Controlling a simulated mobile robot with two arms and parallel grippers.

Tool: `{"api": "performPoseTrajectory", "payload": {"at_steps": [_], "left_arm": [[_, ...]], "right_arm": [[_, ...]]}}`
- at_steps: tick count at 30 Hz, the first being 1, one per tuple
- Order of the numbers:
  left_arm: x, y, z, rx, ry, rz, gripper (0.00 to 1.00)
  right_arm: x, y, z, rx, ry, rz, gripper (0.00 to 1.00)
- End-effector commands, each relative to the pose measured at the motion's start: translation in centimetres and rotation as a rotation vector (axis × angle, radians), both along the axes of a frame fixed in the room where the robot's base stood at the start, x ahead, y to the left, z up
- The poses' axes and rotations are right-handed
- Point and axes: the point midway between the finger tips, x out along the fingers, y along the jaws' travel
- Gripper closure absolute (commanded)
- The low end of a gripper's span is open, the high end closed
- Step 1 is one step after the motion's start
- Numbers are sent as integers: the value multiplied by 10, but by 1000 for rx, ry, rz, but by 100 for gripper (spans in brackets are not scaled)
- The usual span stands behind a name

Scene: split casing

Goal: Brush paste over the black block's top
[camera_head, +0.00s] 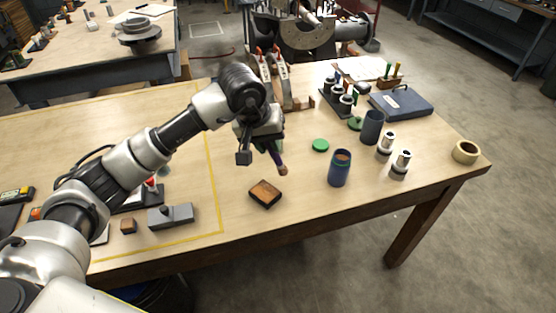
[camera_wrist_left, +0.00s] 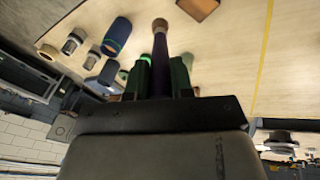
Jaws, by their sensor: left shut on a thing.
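The black block (camera_head: 265,194) lies on the table in front of my left gripper. Its sides are dark and its top looks brown and patchy; part of it also shows at the top edge of the wrist view (camera_wrist_left: 198,6). My left gripper (camera_head: 268,142) is shut on the purple handle of a brush (camera_wrist_left: 163,45), which points down with its tan tip (camera_head: 283,170). The tip is above and slightly right of the block, apparently apart from it. A blue open jar (camera_head: 340,169) with brown paste inside stands to the right. My right gripper is not in view.
A green lid (camera_head: 320,145) lies behind the jar. A grey tool (camera_head: 171,215) and a small brown block (camera_head: 128,226) lie left. The table front around the block is clear.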

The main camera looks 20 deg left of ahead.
Motion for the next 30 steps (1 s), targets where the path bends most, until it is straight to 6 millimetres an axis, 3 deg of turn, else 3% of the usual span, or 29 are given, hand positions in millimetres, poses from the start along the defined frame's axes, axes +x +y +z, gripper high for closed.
{"api": "performPoseTrajectory", "payload": {"at_steps": [1, 5, 19, 30], "left_arm": [[4, 5, 8, 18, -17, 4, 100], [9, 10, 5, 40, -36, 6, 100], [9, 10, -40, 40, -34, 6, 100], [9, 9, -42, 39, -36, 7, 100]], "right_arm": [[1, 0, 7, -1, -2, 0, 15], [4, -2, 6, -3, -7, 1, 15], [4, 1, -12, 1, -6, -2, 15], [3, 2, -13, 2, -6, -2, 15]]}}
